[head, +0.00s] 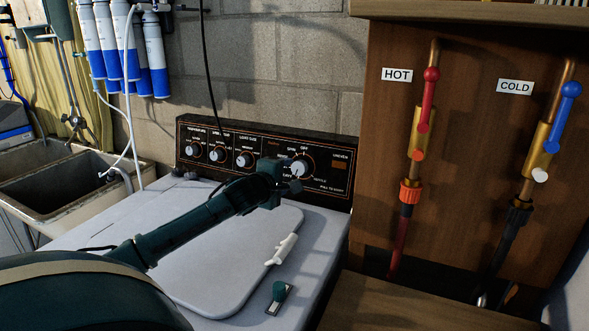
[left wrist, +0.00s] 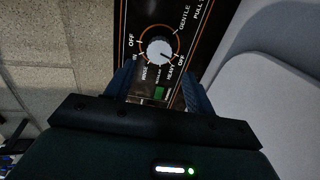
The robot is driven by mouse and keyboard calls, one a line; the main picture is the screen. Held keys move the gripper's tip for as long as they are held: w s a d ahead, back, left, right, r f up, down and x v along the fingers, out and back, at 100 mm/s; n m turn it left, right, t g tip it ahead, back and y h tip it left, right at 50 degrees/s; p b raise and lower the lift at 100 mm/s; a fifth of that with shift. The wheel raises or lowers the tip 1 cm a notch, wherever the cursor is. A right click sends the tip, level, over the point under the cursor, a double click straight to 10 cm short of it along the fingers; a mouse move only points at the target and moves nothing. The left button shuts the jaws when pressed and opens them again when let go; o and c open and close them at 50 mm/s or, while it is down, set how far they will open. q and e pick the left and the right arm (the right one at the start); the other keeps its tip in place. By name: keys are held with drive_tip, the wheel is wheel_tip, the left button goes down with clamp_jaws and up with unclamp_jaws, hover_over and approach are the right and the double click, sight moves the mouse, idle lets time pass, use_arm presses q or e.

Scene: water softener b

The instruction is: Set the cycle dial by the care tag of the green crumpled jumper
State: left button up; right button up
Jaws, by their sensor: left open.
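The cycle dial (head: 299,168) is a pale round knob at the right of the black control panel. It also shows in the left wrist view (left wrist: 159,50), ringed by orange marks and words including OFF, GENTLE and HEAVY. Its exact setting is hard to read. My left gripper (head: 286,181) is at the dial, overlapping its lower left in the head view. In the left wrist view its two fingers stand apart, below the dial on either side, with nothing held; contact cannot be told. No green crumpled jumper or care tag can be made out. My right gripper is out of view.
The washer's white top (head: 215,308) lies under my left arm. A small white object (head: 282,249) and a small dark green object (head: 279,291) are on its right side. Smaller knobs (head: 243,159) sit left of the dial. Pipes with a red valve (head: 428,100) stand at right.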

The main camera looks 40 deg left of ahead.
sight(298, 169)
use_arm(q)
drive_tip(key=x, duration=0.8)
drive_tip(key=shift+w+b, duration=0.2)
drive_tip(key=shift+b, duration=0.1)
drive_tip(key=shift+s, duration=0.1)
drive_tip(key=c, duration=0.6)
drive_tip(key=shift+d+f+n, duration=0.1)
drive_tip(key=shift+n, duration=0.4)
drive_tip(key=n, duration=1.2)
drive_tip(key=shift+n, duration=0.4)
drive_tip(key=o, duration=0.8)
